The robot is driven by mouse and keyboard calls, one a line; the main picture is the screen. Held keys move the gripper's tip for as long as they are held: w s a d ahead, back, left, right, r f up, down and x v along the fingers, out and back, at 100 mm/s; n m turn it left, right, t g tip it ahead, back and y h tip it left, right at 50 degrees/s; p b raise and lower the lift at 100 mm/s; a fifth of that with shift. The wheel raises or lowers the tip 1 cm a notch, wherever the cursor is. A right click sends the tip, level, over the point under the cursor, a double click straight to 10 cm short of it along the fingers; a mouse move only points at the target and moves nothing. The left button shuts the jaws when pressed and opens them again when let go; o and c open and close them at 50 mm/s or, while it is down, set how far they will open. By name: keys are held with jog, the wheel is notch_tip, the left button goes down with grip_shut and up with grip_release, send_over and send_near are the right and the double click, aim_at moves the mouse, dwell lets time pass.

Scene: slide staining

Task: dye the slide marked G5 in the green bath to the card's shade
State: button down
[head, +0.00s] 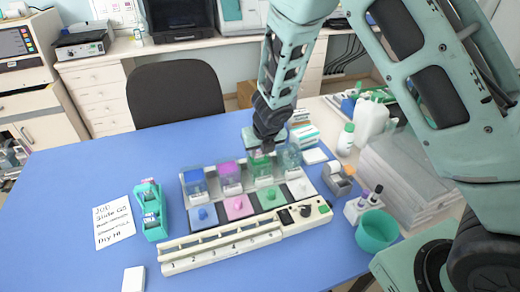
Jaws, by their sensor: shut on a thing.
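My gripper (264,150) points down at the green bath (263,173), the third glass jar from the left in a row on a white stand. It is shut; the slide in it is too small and hidden to make out, and its mark cannot be read. I cannot tell how deep the slide sits. A white job card (114,222) with handwriting, including "Slide G5", lies at the left. A long white rack (222,241) with numbered places lies in front of the baths.
Beside the green bath stand a blue bath (195,182), a magenta bath (230,177) and a pale teal jar (290,157). Coloured knobbed squares lie before them. A teal holder (152,212) stands left; a green cup (376,231) and bottles stand right. The blue mat's left is mostly clear.

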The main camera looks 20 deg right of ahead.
jog(key=shift+r, duration=0.15)
notch_tip(320, 180, up, 9)
jog(key=p, duration=0.9)
jog(key=shift+r, duration=0.2)
